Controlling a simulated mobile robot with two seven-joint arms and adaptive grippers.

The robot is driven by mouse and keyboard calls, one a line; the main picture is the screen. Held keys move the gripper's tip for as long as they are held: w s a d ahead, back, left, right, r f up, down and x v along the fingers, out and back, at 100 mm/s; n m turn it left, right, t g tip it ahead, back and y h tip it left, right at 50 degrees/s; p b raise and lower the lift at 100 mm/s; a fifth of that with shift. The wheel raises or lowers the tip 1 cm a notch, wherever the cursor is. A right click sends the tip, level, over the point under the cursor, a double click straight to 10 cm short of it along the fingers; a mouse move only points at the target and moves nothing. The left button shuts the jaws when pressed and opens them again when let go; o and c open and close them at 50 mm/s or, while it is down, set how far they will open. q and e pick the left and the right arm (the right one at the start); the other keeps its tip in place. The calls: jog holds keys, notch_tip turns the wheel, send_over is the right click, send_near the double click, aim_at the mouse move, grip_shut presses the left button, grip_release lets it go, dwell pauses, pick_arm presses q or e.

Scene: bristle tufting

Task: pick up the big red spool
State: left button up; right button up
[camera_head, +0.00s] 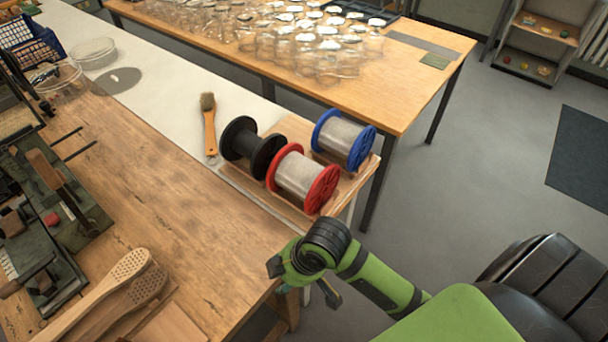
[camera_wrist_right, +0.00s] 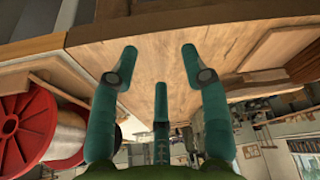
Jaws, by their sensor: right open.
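The big red spool (camera_head: 299,176) has red end discs and a pale winding. It lies on its side on a wooden stand (camera_head: 238,178) at the table's corner, between a black spool (camera_head: 252,146) and a blue spool (camera_head: 343,138). My right gripper (camera_head: 297,280) is just in front of the stand, below the red spool in the head view, and apart from it. In the right wrist view my gripper (camera_wrist_right: 160,55) has its fingers spread with nothing between them, and the red spool (camera_wrist_right: 25,105) fills the left edge. My left gripper is not in view.
A brush (camera_head: 209,125) lies left of the spools. Wooden brush bodies (camera_head: 110,285) and a cluttered fixture (camera_head: 45,210) occupy the wooden bench (camera_head: 165,215). A farther table (camera_head: 395,90) holds many clear glass jars. The floor on the right is open.

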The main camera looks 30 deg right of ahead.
jog(key=w+r+n, duration=0.2)
jog(key=w+n, duration=0.3)
notch_tip(320, 180, up, 13)
jog(key=n+g+h, duration=0.3)
jog(key=n, duration=0.4)
send_over(324, 171)
notch_tip(324, 171, down, 6)
jog(key=p, duration=0.3)
jog(key=shift+w+f, duration=0.1)
jog(key=shift+f, duration=0.45)
grip_shut()
jog(key=shift+w+r+n, duration=0.1)
jog(key=shift+w+n, duration=0.05)
jog(key=shift+n, duration=0.15)
